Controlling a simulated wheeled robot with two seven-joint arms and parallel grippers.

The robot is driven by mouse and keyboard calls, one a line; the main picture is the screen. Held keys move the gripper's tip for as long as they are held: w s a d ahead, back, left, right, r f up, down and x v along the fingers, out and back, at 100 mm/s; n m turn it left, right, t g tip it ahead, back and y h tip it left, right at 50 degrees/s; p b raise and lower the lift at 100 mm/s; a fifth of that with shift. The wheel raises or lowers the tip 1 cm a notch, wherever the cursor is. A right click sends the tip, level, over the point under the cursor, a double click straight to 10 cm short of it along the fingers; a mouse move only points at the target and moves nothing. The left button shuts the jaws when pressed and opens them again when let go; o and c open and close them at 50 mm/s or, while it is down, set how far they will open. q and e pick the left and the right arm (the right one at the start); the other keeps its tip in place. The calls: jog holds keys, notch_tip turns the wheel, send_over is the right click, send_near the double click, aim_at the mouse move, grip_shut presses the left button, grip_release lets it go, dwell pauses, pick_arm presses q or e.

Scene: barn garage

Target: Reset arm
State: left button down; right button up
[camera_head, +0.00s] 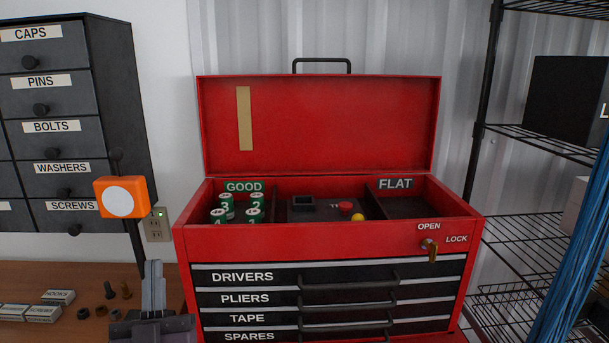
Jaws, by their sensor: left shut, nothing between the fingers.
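My left gripper (153,284) stands at the lower left in the head view, in front of the wooden bench. It points upward, its fingers are together, and nothing is between them. It is just left of the red toolbox (320,240) and apart from the small items on the bench. My right gripper is not in view.
The toolbox lid (320,125) is open. Several green batteries (227,205) sit in its GOOD compartment; the FLAT compartment (400,206) looks empty. Small boxes (45,305) and loose hardware lie on the bench (90,275). A wire shelf (530,235) stands right.

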pick_arm(q)
jog(key=d+f+m+g+h, duration=0.35)
jog(key=f+g+h, duration=0.35)
jog(key=f+g, duration=0.9)
jog(key=s+f+m+g+y, duration=0.1)
jog(key=s+f+g, duration=0.7)
jog(key=s+f, duration=0.8)
notch_tip(320, 180, down, 27)
jog(key=s+g, duration=0.1)
jog(key=s, duration=0.1)
jog(key=s+a+f, duration=0.2)
jog(key=s+f, duration=0.7)
jog(key=s, duration=0.1)
jog(key=s+a+f+g, duration=0.1)
jog(key=s+a+f, duration=0.1)
jog(key=s+f, duration=0.8)
jog(key=shift+s+f+m, duration=0.15)
jog(key=shift+m, duration=0.2)
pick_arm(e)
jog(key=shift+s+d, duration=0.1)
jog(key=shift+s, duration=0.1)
